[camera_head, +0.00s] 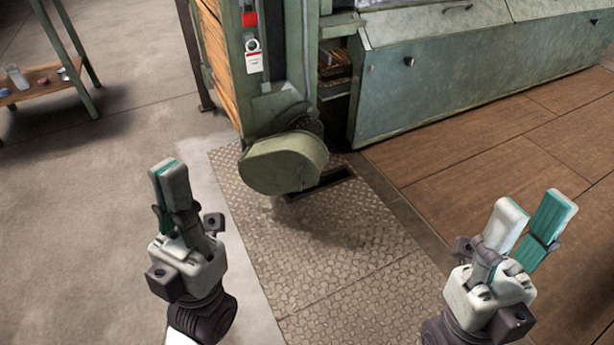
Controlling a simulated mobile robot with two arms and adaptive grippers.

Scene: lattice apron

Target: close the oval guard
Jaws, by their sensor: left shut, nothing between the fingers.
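The oval guard (278,165) is a green rounded cover low on the end of the green machine, in the middle of the head view. It juts out over the metal plate floor, with a dark gap behind its upper right edge. What lies behind it is mostly hidden. My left gripper (168,170) is to the left of and nearer than the guard; it is shut, empty and apart from the guard. My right gripper (533,208) is at the lower right, far from the guard, with its fingers apart and nothing between them.
The machine's upright frame (287,60) stands above the guard, with a padlock and tag (253,55) on it. A dark floor slot (322,184) lies beside the guard. A green cabinet (450,75) fills the back right. The chequered plate (330,255) in front is clear.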

